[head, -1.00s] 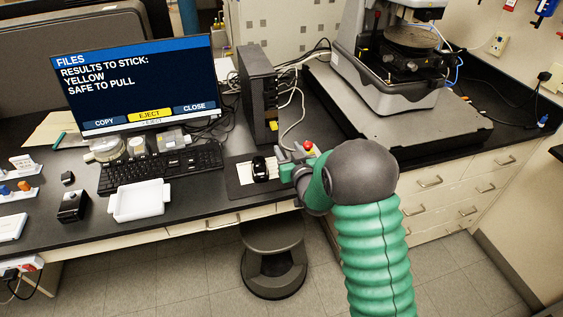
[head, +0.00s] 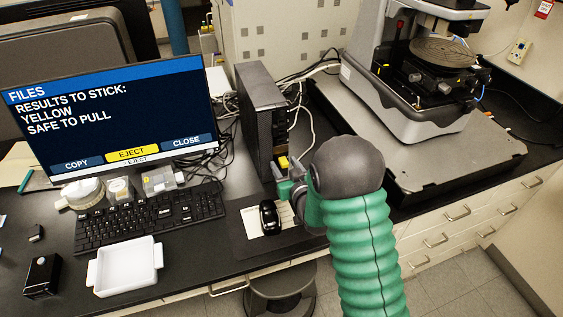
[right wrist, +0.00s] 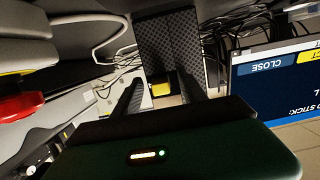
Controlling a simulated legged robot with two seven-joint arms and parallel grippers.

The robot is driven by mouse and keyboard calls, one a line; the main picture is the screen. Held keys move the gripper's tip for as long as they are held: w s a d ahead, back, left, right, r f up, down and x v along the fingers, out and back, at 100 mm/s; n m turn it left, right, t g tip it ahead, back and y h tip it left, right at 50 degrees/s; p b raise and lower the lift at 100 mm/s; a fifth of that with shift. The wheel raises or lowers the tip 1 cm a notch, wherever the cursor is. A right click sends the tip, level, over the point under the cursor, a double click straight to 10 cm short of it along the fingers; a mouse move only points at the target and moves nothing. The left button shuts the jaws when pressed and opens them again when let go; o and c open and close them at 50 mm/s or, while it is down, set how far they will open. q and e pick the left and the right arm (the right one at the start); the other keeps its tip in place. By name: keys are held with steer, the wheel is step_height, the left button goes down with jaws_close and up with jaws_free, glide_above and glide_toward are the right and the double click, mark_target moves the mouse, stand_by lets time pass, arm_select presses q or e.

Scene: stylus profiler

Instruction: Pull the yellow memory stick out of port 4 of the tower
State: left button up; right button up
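The dark tower (head: 262,112) stands upright on the desk, right of the monitor. The yellow memory stick (head: 283,162) sticks out low on its front; the port number is not readable. My right gripper (head: 289,180) is just in front of the stick, partly hidden by my own wrist. In the right wrist view the two dark fingers are apart, with the yellow stick (right wrist: 162,89) between their tips and the tower's perforated face (right wrist: 172,45) behind. I see no clear contact. My left gripper is not in view.
The monitor (head: 112,112) reads "YELLOW SAFE TO PULL". A keyboard (head: 150,214), a white tray (head: 126,268) and a black mouse (head: 269,217) lie on the desk. Cables run behind the tower. The profiler (head: 410,90) stands at the right. A red object (right wrist: 22,108) shows in the wrist view.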

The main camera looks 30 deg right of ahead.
steer(key=shift+s+r, duration=0.15)
steer(key=shift+r, duration=0.1)
steer(key=c, duration=0.7)
steer(key=shift+f, duration=0.1)
jaws_close()
stand_by(1.4)
